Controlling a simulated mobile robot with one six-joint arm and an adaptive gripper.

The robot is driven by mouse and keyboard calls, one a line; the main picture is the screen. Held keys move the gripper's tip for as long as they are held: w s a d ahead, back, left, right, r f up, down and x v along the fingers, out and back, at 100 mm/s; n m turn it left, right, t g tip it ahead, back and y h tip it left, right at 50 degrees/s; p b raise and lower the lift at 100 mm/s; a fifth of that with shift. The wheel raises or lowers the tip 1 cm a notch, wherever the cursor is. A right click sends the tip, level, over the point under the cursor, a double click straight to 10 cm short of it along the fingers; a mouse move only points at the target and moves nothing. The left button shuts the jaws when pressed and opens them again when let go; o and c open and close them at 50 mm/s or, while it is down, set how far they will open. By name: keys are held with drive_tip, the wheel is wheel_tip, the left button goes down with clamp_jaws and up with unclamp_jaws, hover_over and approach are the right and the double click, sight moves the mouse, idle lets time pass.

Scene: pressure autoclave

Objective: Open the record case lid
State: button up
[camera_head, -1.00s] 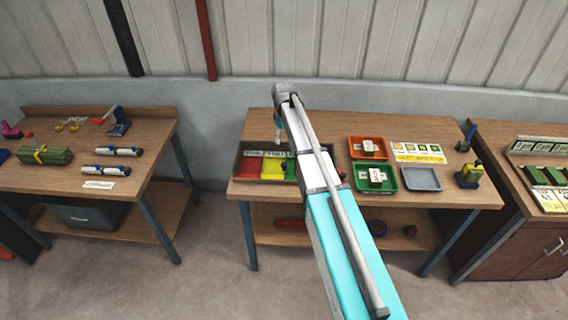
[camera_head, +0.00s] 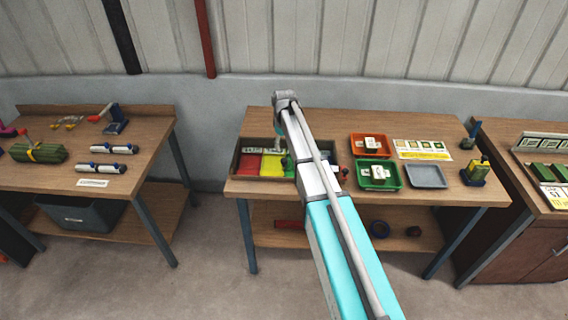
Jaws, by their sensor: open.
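No closed lid can be made out clearly, and I cannot tell for certain which thing is the record case. A wooden box (camera_head: 240,161) with red, yellow and green sections sits at the left of the middle table. My arm reaches over this table from the front. My gripper (camera_head: 279,131) hangs at the arm's far end, above the back of the box; its fingers are small and mostly hidden. It appears empty. My arm covers the box's right part. A case-like rack (camera_head: 517,146) with green blocks and cards stands on the right cabinet, cut by the picture edge.
The middle table (camera_head: 450,190) also holds an orange tray (camera_head: 386,153), a green tray (camera_head: 393,184), a grey tray (camera_head: 425,176), a card strip and a yellow-blue tool (camera_head: 477,171). The left bench (camera_head: 60,174) holds a green bundle and white-blue cylinders. A wall stands close behind.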

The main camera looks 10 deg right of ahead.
sight(284, 159)
drive_tip(key=shift+f+b, duration=3.6)
drive_tip(key=shift+f, duration=0.3)
clamp_jaws()
